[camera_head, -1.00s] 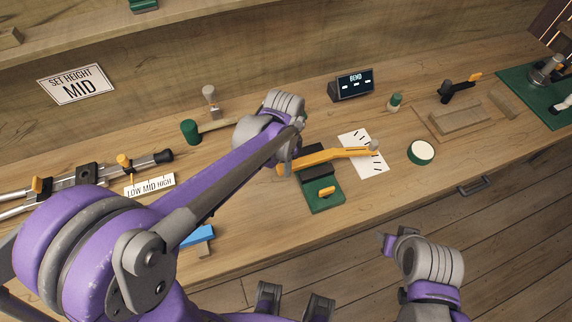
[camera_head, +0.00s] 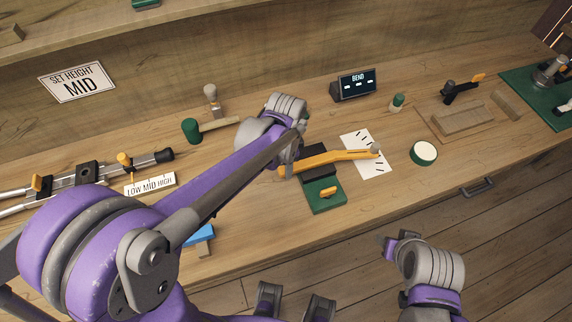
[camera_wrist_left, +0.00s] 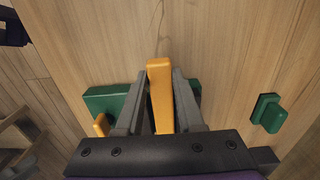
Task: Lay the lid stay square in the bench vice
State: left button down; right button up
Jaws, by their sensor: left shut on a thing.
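The lid stay, an orange bar (camera_head: 335,158) with a grey far end, is in my left gripper (camera_head: 290,160), which is shut on its left end. It stretches to the right across the bench vice, whose green base (camera_head: 325,204) and dark jaws (camera_head: 314,158) show below it. I cannot tell whether the bar touches the jaws. In the left wrist view the lid stay (camera_wrist_left: 160,85) stands between the two grey fingers (camera_wrist_left: 160,108), with the vice's green body (camera_wrist_left: 101,101) behind them. My right gripper (camera_head: 392,246) is in front of the bench; its fingers are unclear.
A white card with black marks (camera_head: 374,170) lies under the bar's far end. A wooden tray (camera_head: 462,120) is further right.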

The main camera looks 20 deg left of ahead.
pick_arm(q)
jog(key=shift+f, duration=0.3)
jog(key=shift+c, duration=2.2)
grip_release()
notch_tip(320, 180, up, 11)
jog(key=shift+p, duration=0.3)
jog(key=shift+s, duration=0.15)
jog(key=s+a+f+n+t+p, duration=0.1)
jog(key=s+a+f+n+t, duration=0.1)
jog(key=s+n, duration=0.3)
jog(key=s+a+f+n+t, duration=0.2)
jog(key=s+n, duration=0.4)
jog(key=s, duration=0.3)
jog(key=a+t, duration=0.1)
jog(key=a, duration=0.1)
jog(key=shift+a+f+p, duration=0.3)
jog(key=shift+p, duration=0.05)
